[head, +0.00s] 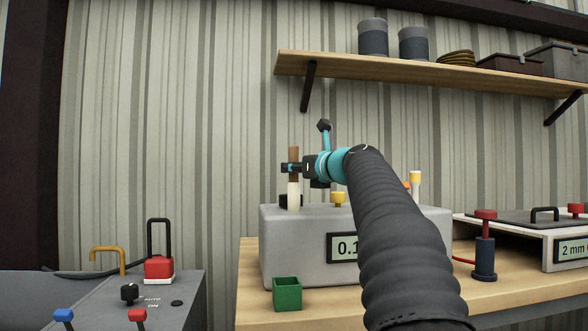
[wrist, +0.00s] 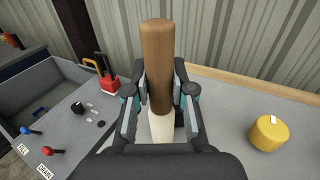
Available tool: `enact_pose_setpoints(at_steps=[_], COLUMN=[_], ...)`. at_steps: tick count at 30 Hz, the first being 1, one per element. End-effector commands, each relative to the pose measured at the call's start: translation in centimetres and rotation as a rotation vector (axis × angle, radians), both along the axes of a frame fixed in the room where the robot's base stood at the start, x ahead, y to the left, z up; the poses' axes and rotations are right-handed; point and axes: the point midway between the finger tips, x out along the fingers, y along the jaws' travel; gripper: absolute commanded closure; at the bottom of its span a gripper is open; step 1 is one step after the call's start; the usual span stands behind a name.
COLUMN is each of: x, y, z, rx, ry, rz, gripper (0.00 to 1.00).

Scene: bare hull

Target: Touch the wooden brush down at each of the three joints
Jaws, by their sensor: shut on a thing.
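The wooden brush has a brown handle (head: 293,154) and a pale lower end; the handle also shows in the wrist view (wrist: 157,55). My gripper (head: 293,168) is shut on the handle and holds it upright over the left part of a grey box (head: 305,250). The pale end is low at the box top, beside a dark round part; I cannot tell whether it touches. A yellow-topped piece (head: 338,198) stands right of the brush, and another (head: 415,177) farther right. One yellow cylinder (wrist: 269,134) shows in the wrist view. Which pieces are the joints is unclear.
A green open box (head: 287,293) stands in front of the grey box on the wooden bench (head: 250,290). A grey bin unit with switches (head: 160,300) is at left. A red-topped post (head: 485,245) stands at right. A shelf (head: 430,70) runs above.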

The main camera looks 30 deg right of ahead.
Motion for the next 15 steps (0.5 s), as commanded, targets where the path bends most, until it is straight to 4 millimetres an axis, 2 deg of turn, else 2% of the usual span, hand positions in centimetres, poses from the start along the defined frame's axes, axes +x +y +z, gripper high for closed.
enact_pose_setpoints(at_steps=[4,15], x=[0.0,0.0], y=[0.0,0.0], z=[0.4,3.1], rx=[0.0,-0.001], ry=[0.0,-0.001], rz=[0.0,0.0], gripper=[1.0,1.0])
